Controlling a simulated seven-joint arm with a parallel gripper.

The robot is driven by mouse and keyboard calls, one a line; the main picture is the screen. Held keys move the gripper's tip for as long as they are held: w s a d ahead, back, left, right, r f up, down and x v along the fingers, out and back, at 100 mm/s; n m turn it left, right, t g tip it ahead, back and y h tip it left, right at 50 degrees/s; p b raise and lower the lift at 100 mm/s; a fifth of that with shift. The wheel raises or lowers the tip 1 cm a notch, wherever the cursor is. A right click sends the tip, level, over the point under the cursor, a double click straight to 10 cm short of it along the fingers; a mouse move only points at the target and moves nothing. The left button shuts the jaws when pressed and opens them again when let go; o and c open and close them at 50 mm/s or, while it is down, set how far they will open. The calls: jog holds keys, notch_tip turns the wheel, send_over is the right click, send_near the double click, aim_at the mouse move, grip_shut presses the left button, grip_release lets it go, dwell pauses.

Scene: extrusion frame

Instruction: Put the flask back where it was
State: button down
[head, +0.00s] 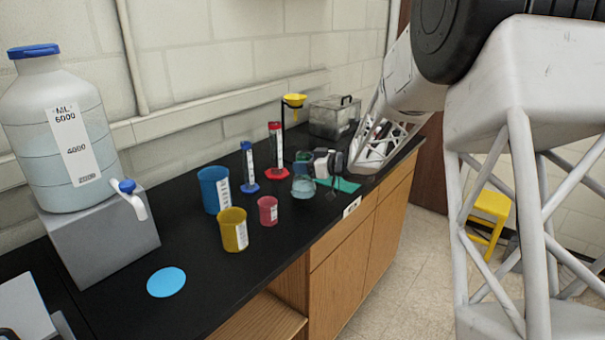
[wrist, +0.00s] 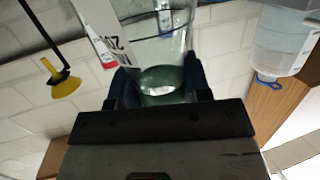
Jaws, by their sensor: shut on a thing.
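The flask (head: 303,187) is clear glass with bluish-green liquid, toward the front of the black counter in the head view. My gripper (head: 309,167) reaches it from the right and is shut on it. In the wrist view the flask (wrist: 165,50) sits between the dark fingers of my gripper (wrist: 160,85), with a white label at its left; its upper end runs out of the picture. I cannot tell whether its base touches the counter. A green mat (head: 346,186) lies just right of the flask, partly hidden by my gripper.
Left of the flask stand red (head: 276,150) and blue cylinders (head: 249,168), and pink (head: 268,211), yellow (head: 233,230) and blue beakers (head: 209,190). A yellow funnel (head: 294,100) and metal box (head: 333,118) stand behind. A blue disc (head: 166,282) lies at front left.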

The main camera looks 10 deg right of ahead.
jog(key=shift+w+a, duration=0.1)
jog(key=shift+w, duration=0.55)
jog(key=shift+f, duration=0.1)
jog(key=shift+f, duration=1.7)
jog(key=shift+f, duration=0.1)
jog(key=c, duration=0.6)
grip_release()
jog(key=shift+o, duration=0.2)
jog(key=v, duration=1.2)
jog(key=shift+r, duration=0.25)
